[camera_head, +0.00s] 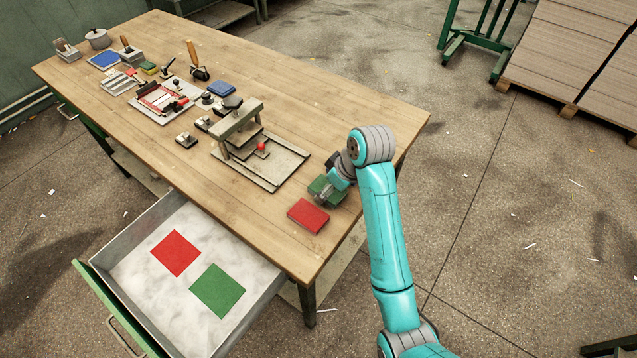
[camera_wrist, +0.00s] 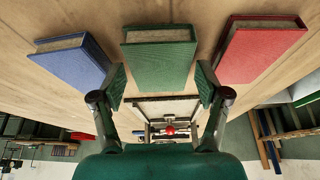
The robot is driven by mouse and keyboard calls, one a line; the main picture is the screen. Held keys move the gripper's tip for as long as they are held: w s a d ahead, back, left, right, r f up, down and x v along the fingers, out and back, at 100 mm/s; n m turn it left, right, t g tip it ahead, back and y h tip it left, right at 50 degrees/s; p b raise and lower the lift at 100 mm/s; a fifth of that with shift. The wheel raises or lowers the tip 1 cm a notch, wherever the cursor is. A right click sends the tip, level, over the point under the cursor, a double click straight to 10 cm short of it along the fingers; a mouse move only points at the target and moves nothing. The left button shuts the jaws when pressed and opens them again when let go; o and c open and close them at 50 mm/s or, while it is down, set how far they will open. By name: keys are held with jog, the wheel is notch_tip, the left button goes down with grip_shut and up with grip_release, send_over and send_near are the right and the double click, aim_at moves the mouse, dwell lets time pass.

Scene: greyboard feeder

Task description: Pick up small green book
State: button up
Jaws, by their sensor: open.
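The small green book (camera_wrist: 158,62) lies on the wooden table in the middle of the wrist view, its pale page edge facing the top of the picture. My gripper (camera_wrist: 161,84) is open and empty, its two fingers on either side of the green book's near end, with gaps showing. I cannot tell how far above the table the fingertips are. In the head view my arm hangs over the table's right end and partly hides the spot beside the red book (camera_head: 308,215).
In the wrist view a blue book (camera_wrist: 75,62) lies left of the green one and the red book (camera_wrist: 258,50) right. A press (camera_head: 238,130) stands nearby on the table (camera_head: 330,98). An open drawer (camera_head: 138,289) holds a red square (camera_head: 175,253) and a green square (camera_head: 218,291).

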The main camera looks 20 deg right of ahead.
jog(key=shift+f, duration=0.3)
jog(key=shift+a, duration=0.1)
jog(key=c, duration=0.9)
jog(key=shift+c, duration=0.2)
jog(key=shift+w+r, duration=0.1)
jog(key=shift+r, duration=0.1)
